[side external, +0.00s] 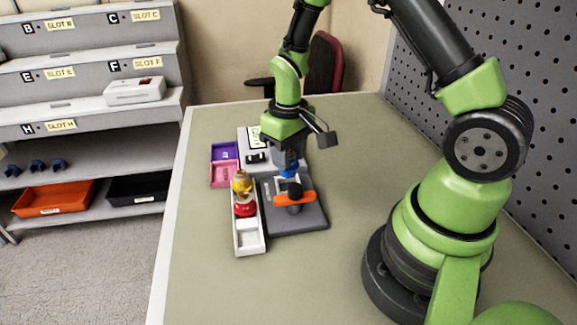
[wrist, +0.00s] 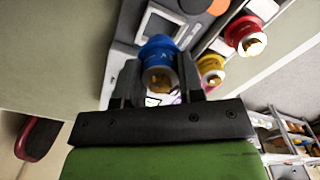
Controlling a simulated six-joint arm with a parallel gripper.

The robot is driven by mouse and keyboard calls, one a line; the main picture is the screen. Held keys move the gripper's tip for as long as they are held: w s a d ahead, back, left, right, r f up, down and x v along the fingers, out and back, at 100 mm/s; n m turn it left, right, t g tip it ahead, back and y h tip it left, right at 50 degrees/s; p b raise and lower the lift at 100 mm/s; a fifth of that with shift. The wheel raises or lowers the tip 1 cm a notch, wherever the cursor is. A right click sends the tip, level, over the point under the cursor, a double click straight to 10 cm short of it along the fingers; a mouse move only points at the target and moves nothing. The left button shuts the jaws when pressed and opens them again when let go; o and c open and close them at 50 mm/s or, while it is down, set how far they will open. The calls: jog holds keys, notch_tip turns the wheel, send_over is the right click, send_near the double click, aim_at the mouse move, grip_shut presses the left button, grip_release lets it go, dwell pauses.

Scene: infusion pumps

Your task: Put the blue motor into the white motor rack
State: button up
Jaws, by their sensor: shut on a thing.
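My gripper (side external: 289,165) points down over the dark grey fixture (side external: 312,217) and is shut on the blue motor (side external: 289,173). In the wrist view the blue motor (wrist: 158,50) sits between the two fingers of my gripper (wrist: 157,85). I cannot tell whether the motor touches the fixture. The white motor rack (side external: 250,242) stands just left of the fixture. It holds a yellow motor (side external: 241,184) at the far part and a red motor (side external: 244,207) in the middle. Its near compartment is empty.
An orange lever (side external: 295,199) lies across the fixture. A purple bin (side external: 224,151) and a pink bin (side external: 231,179) stand behind the rack, beside a white device (side external: 245,134) with a screen. Shelves stand at the left.

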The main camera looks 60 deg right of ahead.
jog(key=r, duration=0.3)
jog(key=a+r, duration=0.1)
jog(key=r, duration=0.1)
jog(key=shift+w, duration=0.1)
jog(key=s+a+f, duration=0.1)
jog(key=a+f, duration=0.1)
jog(key=a, duration=1.1)
jog(key=shift+s+a+f, duration=0.15)
jog(key=shift+a+f, duration=0.05)
jog(key=shift+f, duration=1.25)
jog(key=shift+s+a+f, duration=0.1)
jog(key=shift+a+f, duration=0.05)
jog(key=shift+f, duration=1.25)
jog(key=shift+f, duration=1.1)
jog(key=o, duration=0.7)
jog(key=shift+c, duration=0.2)
jog(key=shift+r, duration=0.2)
jog(key=shift+r, duration=0.95)
